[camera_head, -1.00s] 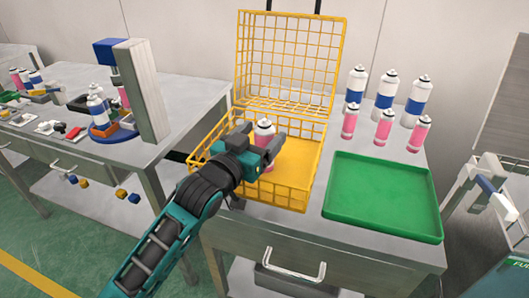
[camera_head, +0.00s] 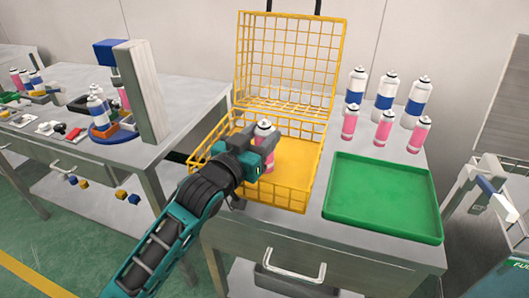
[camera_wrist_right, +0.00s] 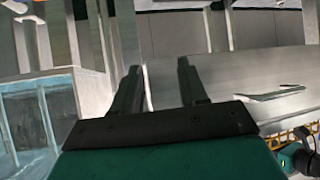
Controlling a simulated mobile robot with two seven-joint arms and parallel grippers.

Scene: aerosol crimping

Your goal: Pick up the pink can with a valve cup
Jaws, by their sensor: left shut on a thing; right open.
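A pink can with a white top (camera_head: 264,131) stands upright inside the yellow wire basket (camera_head: 285,195). My left gripper (camera_head: 262,150) reaches into the basket and is shut on this can; the fingers hide part of its body. Whether the can touches the basket floor cannot be told. Three more pink cans stand on the table to the right; one of them is the front right can (camera_head: 418,135). My right gripper (camera_wrist_right: 158,85) is open and empty in the right wrist view, in front of the table's side.
Several white and blue cans (camera_head: 417,95) stand behind the pink ones. An empty green tray (camera_head: 383,199) lies on the right of the table. The basket's open lid (camera_head: 290,60) stands up at the back. A side table with a machine (camera_head: 140,90) is at left.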

